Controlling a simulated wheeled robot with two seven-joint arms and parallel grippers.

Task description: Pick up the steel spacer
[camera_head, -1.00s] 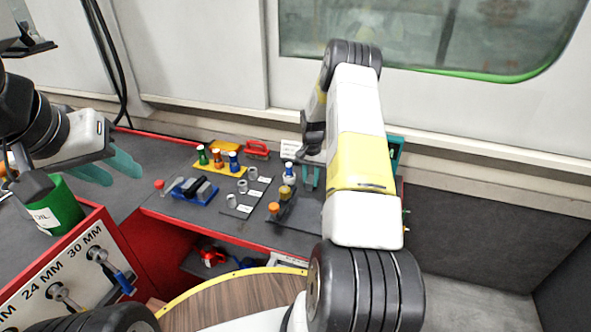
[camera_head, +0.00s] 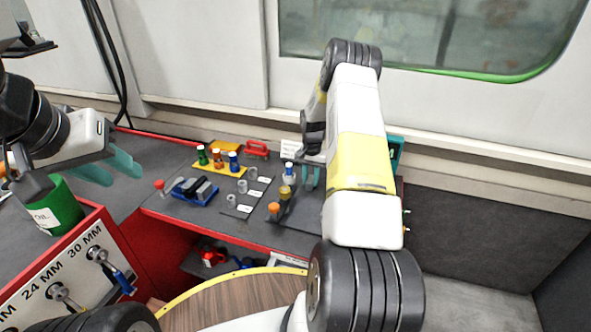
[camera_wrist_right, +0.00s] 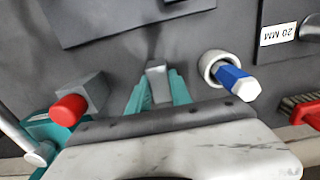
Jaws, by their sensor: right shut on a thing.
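The steel spacer (camera_wrist_right: 157,84) is a small grey block in the right wrist view. It sits between the two teal fingertips of my right gripper (camera_wrist_right: 158,88), which is shut on it. In the head view my right gripper (camera_head: 310,176) is low over the back right of the dark bench, and I cannot make out the spacer there. Whether the spacer touches the surface is unclear. My left gripper (camera_head: 112,168) is open and empty at the left, above the bench and near the green oil can (camera_head: 56,207).
In the wrist view, a red-capped grey block (camera_wrist_right: 80,105) stands left of the fingers, and a blue-and-white piece in a ring (camera_wrist_right: 229,78) stands right. In the head view, a blue tray (camera_head: 194,191), grey rings and a yellow rack (camera_head: 226,169) lie left of my right gripper.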

